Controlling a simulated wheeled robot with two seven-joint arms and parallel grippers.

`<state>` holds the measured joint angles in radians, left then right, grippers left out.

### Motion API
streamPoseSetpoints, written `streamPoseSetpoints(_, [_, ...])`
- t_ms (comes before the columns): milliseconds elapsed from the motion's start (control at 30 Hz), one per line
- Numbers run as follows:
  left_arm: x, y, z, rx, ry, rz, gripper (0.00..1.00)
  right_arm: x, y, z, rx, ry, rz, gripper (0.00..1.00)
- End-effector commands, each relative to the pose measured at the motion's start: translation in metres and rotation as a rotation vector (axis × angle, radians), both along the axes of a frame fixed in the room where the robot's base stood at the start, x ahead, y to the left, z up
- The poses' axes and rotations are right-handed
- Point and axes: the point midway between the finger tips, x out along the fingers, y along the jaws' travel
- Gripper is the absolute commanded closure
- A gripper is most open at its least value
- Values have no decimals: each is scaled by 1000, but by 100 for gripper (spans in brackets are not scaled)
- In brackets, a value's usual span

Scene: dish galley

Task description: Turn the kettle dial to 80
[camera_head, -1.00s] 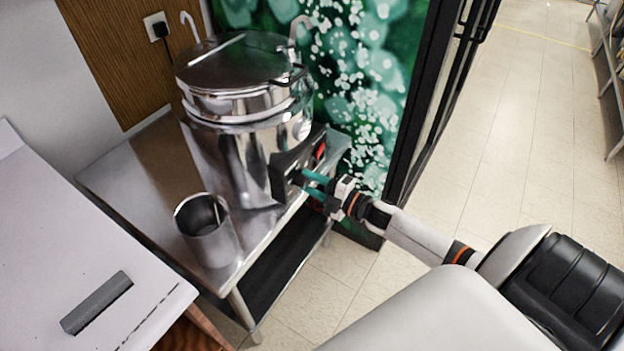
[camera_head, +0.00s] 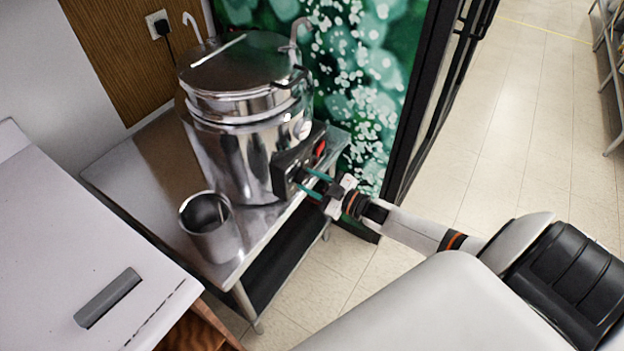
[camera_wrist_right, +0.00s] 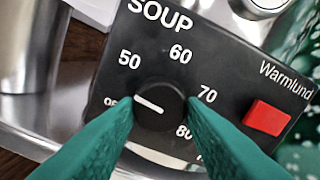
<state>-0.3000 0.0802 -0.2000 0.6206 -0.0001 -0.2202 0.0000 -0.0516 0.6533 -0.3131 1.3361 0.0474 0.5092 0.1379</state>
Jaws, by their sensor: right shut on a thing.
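The kettle (camera_head: 235,150) is a large shiny steel pot with a lid, standing on a steel table. Its black control panel (camera_wrist_right: 108,100) is marked SOUP, with 50, 60, 70 and 80 around a round black dial (camera_wrist_right: 158,117). The dial's white pointer line is tilted, its outer end toward the left, between 50 and a partly hidden lower-left mark. The 80 is at the lower right, beside a finger. My right gripper (camera_head: 304,180) has green fingers on both sides of the dial and is shut on it. It also shows in the right wrist view (camera_wrist_right: 160,106). My left gripper is out of view.
A red switch (camera_wrist_right: 267,117) is on the panel right of the dial. A steel cup (camera_head: 211,228) stands on the steel table (camera_head: 140,175), front left of the kettle. A white counter (camera_head: 60,240) with a grey bar (camera_head: 107,298) is at left. Open floor lies at right.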

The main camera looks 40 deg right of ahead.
Motion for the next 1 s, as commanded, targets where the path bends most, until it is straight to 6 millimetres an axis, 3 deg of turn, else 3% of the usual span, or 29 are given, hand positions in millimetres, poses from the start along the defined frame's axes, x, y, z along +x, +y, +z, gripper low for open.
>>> streamPoseSetpoints(1000, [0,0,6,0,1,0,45,-2,3,-1,891,371,-1,86])
